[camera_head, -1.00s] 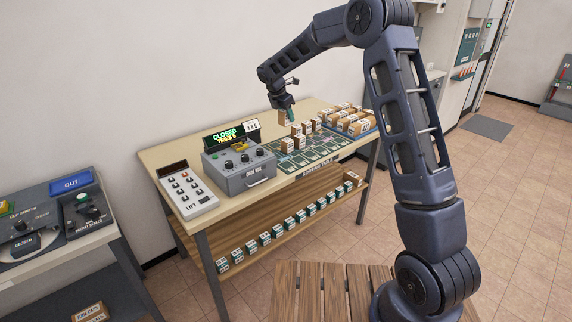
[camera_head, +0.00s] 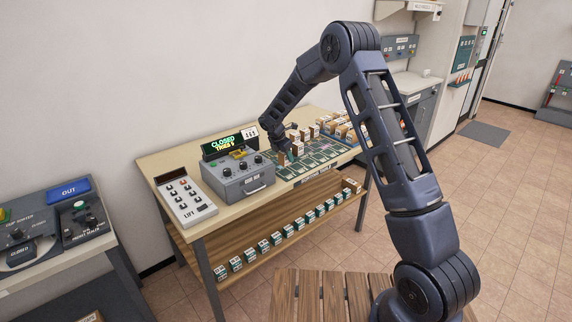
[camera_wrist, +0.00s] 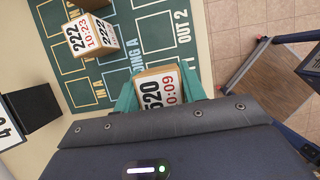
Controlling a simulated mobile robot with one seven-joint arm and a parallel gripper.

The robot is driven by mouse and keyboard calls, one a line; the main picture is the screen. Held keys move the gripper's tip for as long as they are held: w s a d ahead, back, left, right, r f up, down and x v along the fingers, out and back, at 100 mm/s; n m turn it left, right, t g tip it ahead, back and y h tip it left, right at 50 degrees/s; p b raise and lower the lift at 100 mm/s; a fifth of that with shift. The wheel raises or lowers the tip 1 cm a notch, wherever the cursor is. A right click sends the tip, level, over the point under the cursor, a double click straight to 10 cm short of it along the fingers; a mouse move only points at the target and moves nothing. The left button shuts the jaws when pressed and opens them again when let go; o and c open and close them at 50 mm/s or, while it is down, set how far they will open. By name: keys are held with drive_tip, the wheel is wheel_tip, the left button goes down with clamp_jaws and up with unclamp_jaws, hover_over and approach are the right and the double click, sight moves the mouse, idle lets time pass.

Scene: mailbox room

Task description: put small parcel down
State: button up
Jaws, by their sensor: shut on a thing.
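My gripper (camera_wrist: 158,88), with green fingers, is shut on a small brown parcel (camera_wrist: 160,72) with a white label reading 520 and 10:09. In the head view my gripper (camera_head: 281,147) is low over the front-left part of the green sorting mat (camera_head: 319,159), with the parcel (camera_head: 282,159) under it. I cannot tell whether its underside touches the mat. In the wrist view the mat (camera_wrist: 150,43) shows white outlined cells and lettering, including OUT 2. Another small parcel (camera_wrist: 91,36), labelled 222 and 10:23, stands on the mat, apart from the held one.
A grey control box (camera_head: 238,176) with a CLOSED display stands left of the mat, beside a white keypad panel (camera_head: 186,203). Several brown parcels (camera_head: 327,124) stand at the mat's back and right. Several small boxes line the lower shelf (camera_head: 270,228). Some mat cells look empty.

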sight(286, 163)
drive_tip(key=shift+f, duration=2.15)
drive_tip(key=shift+f, duration=0.1)
drive_tip(key=o, duration=1)
